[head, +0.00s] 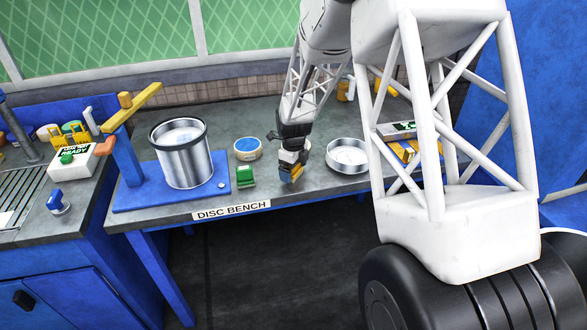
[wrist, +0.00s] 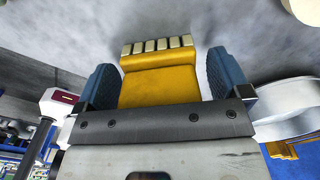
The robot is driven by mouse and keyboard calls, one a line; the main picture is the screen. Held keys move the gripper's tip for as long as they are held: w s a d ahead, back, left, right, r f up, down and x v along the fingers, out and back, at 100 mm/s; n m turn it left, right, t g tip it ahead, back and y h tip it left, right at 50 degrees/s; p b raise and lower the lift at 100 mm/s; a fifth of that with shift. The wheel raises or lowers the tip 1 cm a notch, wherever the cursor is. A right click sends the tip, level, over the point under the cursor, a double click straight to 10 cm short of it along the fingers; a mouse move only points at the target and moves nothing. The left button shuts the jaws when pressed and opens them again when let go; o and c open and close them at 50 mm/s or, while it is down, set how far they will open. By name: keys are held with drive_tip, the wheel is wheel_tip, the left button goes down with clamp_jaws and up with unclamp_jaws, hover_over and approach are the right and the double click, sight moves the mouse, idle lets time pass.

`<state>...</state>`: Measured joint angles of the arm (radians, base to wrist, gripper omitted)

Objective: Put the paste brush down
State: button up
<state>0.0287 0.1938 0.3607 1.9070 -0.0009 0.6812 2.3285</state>
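The paste brush (wrist: 160,82), a yellow block with a row of cream tips at its far end, sits between the blue finger pads of my gripper (wrist: 162,80) in the wrist view. In the head view my gripper (head: 291,172) points down over the front middle of the grey bench (head: 320,182). Only a little yellow of the brush (head: 297,171) shows there between the fingers. I cannot tell whether the brush touches the bench.
A round metal pan (head: 348,154) stands close right of my gripper. A blue-and-white tub (head: 248,148) and a small green object (head: 245,176) stand left. Farther left is a metal pail (head: 187,160) on a blue stand (head: 135,194).

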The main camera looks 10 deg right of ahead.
drive_tip(key=shift+r, duration=0.15)
wheel_tip(320, 180, up, 12)
drive_tip(key=shift+r, duration=0.1)
idle(0.7)
idle(0.5)
drive_tip(key=shift+s+r, duration=0.3)
drive_tip(key=shift+s, duration=0.1)
drive_tip(key=s+a+r+n+t, duration=0.1)
drive_tip(key=s+r+n, duration=0.55)
drive_tip(key=s, duration=0.35)
drive_tip(key=s+r+n, duration=0.5)
drive_tip(key=s+n, duration=0.2)
drive_tip(key=s, duration=0.4)
drive_tip(key=s+n+t, duration=0.1)
drive_tip(key=s+n, duration=1.2)
drive_tip(key=s, duration=0.7)
drive_tip(key=shift+a+r+t, duration=0.3)
drive_tip(key=shift+a+r, duration=0.05)
drive_tip(key=shift+r, duration=0.05)
